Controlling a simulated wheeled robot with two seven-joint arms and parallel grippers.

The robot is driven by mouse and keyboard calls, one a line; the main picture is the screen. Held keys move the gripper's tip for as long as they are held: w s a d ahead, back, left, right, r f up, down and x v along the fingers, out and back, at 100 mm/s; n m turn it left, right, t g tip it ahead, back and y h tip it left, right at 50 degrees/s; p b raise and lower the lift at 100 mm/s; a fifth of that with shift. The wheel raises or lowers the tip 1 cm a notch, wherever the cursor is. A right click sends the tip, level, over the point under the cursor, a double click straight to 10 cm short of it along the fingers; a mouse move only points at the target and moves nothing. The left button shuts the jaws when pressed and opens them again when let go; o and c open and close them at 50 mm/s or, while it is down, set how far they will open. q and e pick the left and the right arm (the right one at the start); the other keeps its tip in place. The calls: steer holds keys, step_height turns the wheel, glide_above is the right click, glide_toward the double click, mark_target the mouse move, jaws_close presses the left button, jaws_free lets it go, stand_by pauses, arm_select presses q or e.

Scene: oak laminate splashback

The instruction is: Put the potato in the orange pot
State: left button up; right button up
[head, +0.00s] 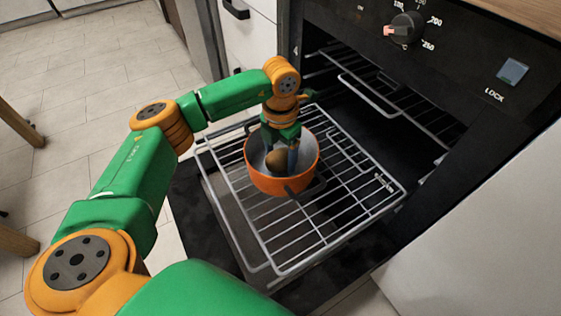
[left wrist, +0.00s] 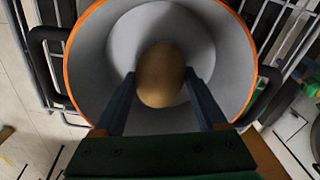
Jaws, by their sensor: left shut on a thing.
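The orange pot (head: 272,184) stands on a pulled-out oven rack, with its grey inside open upwards. In the left wrist view the pot (left wrist: 95,75) shows its orange rim and dark handles. The brown potato (head: 276,160) is within the pot's rim; it also shows in the left wrist view (left wrist: 160,76). My left gripper (head: 285,155) reaches down into the pot and is shut on the potato, one finger on each side of it. In the left wrist view the gripper (left wrist: 160,85) points into the pot. I cannot tell whether the potato touches the pot's bottom. My right gripper is not in view.
The wire oven rack (head: 345,215) extends out over the black open oven door (head: 205,225). The oven cavity and a second rack (head: 375,95) lie behind. The control panel with a knob (head: 407,27) is above. A white cabinet stands at right.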

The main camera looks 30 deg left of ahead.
mark_target(281, 153)
arm_select(q)
steer(key=shift+f, duration=0.7)
steer(key=o, duration=1.4)
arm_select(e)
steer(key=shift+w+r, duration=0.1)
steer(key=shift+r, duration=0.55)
arm_select(q)
steer(key=shift+o, duration=0.2)
steer(key=shift+r, duration=0.1)
steer(key=shift+r, duration=0.25)
step_height(281, 153, up, 11)
steer(key=p, duration=0.4)
steer(key=shift+r, duration=0.4)
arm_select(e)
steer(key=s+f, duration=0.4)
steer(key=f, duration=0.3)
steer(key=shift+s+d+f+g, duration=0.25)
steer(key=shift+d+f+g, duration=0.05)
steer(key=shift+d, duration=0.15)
